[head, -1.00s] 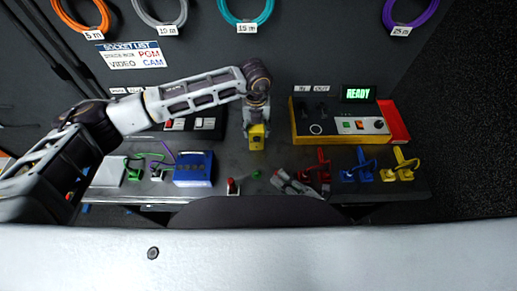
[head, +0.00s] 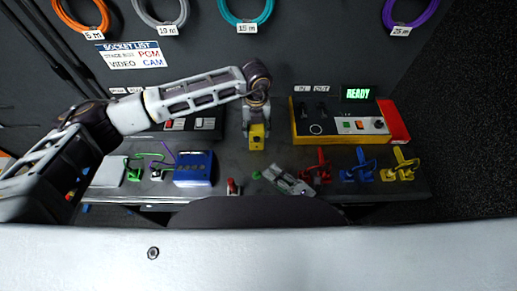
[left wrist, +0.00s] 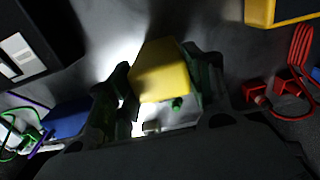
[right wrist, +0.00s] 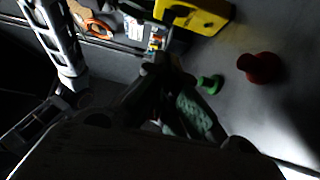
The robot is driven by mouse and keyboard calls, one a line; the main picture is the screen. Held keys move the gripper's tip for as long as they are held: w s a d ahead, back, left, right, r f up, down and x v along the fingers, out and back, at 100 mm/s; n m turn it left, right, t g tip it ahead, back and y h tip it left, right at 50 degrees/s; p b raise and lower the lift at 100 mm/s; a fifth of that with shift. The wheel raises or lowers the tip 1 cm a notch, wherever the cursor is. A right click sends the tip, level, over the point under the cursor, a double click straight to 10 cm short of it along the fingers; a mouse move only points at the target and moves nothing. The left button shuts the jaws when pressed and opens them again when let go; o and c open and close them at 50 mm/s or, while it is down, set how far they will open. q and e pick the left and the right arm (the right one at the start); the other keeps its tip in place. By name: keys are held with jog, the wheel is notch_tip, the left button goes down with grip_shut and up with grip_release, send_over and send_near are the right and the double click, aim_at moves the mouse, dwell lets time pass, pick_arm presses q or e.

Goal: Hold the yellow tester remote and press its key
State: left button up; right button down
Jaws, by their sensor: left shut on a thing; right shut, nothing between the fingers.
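The yellow tester remote (head: 256,137) is held upright in my left gripper (head: 257,126), over the middle of the bench. In the left wrist view the remote (left wrist: 162,72) sits between the dark fingers, which are shut on it.
A green knob-like piece (head: 256,174) and a red one (head: 232,187) are near the right gripper. A blue box (head: 193,169) stands left. Red (head: 317,168), blue (head: 358,168) and yellow (head: 399,166) connectors line the right. A yellow-sided panel (head: 340,138) stands behind, beside a READY display (head: 358,94).

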aim_at(254, 140)
jog(key=shift+x, duration=3.5)
jog(key=shift+w, duration=1.95)
jog(key=shift+w, duration=0.1)
jog(key=shift+w, duration=0.7)
pick_arm(q)
jog(key=shift+s+d, duration=0.1)
jog(key=shift+s, duration=0.05)
pick_arm(e)
jog(key=shift+w+d+f, duration=0.1)
jog(key=shift+w+d, duration=0.05)
jog(key=shift+w, duration=0.1)
pick_arm(q)
jog(key=shift+s, duration=0.1)
pick_arm(e)
jog(key=shift+s, duration=0.1)
pick_arm(q)
jog(key=shift+f, duration=0.1)
pick_arm(e)
jog(key=shift+s, duration=2.3)
pick_arm(q)
jog(key=shift+w+a, duration=0.2)
pick_arm(e)
jog(key=shift+v, duration=4.85)
